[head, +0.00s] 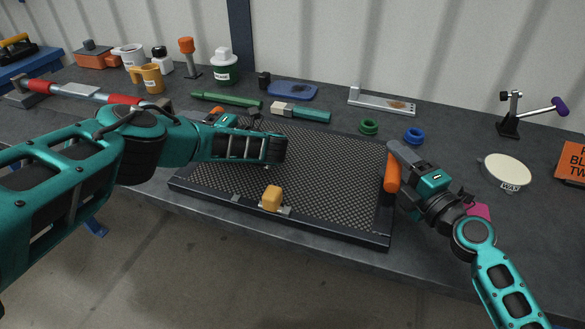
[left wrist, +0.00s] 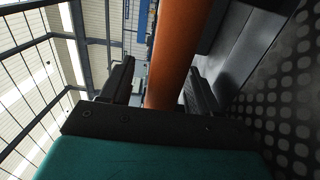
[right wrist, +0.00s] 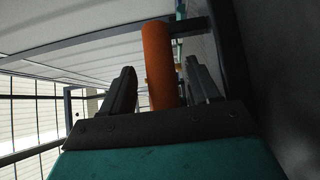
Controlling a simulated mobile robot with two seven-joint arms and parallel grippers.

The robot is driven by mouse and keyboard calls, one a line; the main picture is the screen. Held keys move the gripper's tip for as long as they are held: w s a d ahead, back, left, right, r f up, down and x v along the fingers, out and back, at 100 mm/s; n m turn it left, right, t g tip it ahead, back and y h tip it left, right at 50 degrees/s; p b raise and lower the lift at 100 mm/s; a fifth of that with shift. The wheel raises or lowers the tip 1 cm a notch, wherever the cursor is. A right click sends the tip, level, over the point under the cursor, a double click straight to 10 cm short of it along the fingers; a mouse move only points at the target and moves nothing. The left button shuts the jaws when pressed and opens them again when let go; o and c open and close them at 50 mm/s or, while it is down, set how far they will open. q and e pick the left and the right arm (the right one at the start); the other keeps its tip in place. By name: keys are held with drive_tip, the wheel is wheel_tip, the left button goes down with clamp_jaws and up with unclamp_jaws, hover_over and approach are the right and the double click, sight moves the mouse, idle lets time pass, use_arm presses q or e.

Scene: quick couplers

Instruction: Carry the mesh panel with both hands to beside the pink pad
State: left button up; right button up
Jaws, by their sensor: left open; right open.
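The mesh panel (head: 330,170) lies flat on the dark bench, a black frame with a perforated face. Its orange right handle (head: 392,172) is at the right edge. My right gripper (head: 398,180) is open around that handle, which stands between its fingers in the right wrist view (right wrist: 158,70). The left handle is mostly hidden behind my left arm in the head view. In the left wrist view the orange handle (left wrist: 178,50) lies between the open fingers of my left gripper (left wrist: 160,85). The pink pad (head: 479,211) shows partly behind my right wrist.
A yellow block (head: 272,198) sits on the panel's front edge. Behind the panel are a green-grey tool (head: 300,112), a green ring (head: 369,127) and a blue ring (head: 414,136). A white round dish (head: 506,171) and a black stand (head: 510,120) are at the right.

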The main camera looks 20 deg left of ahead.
use_arm(q)
drive_tip(key=d, duration=0.7)
drive_tip(key=s+d, duration=0.1)
drive_tip(key=d, duration=0.3)
drive_tip(key=shift+d, duration=0.35)
use_arm(e)
drive_tip(key=v, duration=1.2)
